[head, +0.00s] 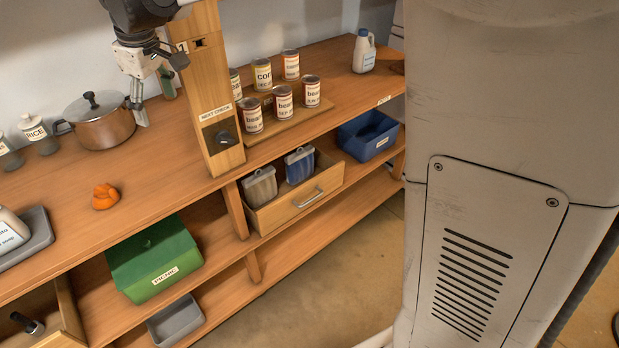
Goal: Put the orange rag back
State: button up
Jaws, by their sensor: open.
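The orange rag (104,197) lies crumpled on the wooden counter, toward its front edge at the left. My gripper (138,110) is at the upper left, in front of the wooden post and beside the copper pot. It points down, is open and appears empty. It is apart from the rag, which lies below and to the left of it in the picture. No part of the rag looks covered.
A lidded pot (103,128) and jars stand behind the rag. A post (215,100), cans (283,103) and a white jug (364,52) are to the right. Below are an open drawer (294,205), a green box (153,262), a blue bin (368,136) and a grey bin (176,321).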

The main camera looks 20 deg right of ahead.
jog(key=s+d+r+m+t, duration=0.1)
jog(key=s+d+r+m, duration=0.15)
jog(key=s+d, duration=0.6)
jog(key=s+d+f+m+t, duration=0.1)
jog(key=s+d+f+m, duration=0.1)
jog(key=s, duration=0.4)
jog(key=s+d+f+m+t, duration=0.1)
jog(key=s+d+f+m, duration=0.2)
jog(key=s+d, duration=0.4)
jog(key=s+d+f+m+t+h, duration=0.1)
jog(key=s+d+f+m, duration=0.1)
jog(key=s+d+f, duration=0.2)
jog(key=s+d, duration=0.1)
jog(key=s, duration=0.2)
jog(key=shift+f+t, duration=0.3)
jog(key=shift+f, duration=0.05)
jog(key=shift+s, duration=0.1)
notch_tip(320, 180, down, 4)
jog(key=b, duration=0.4)
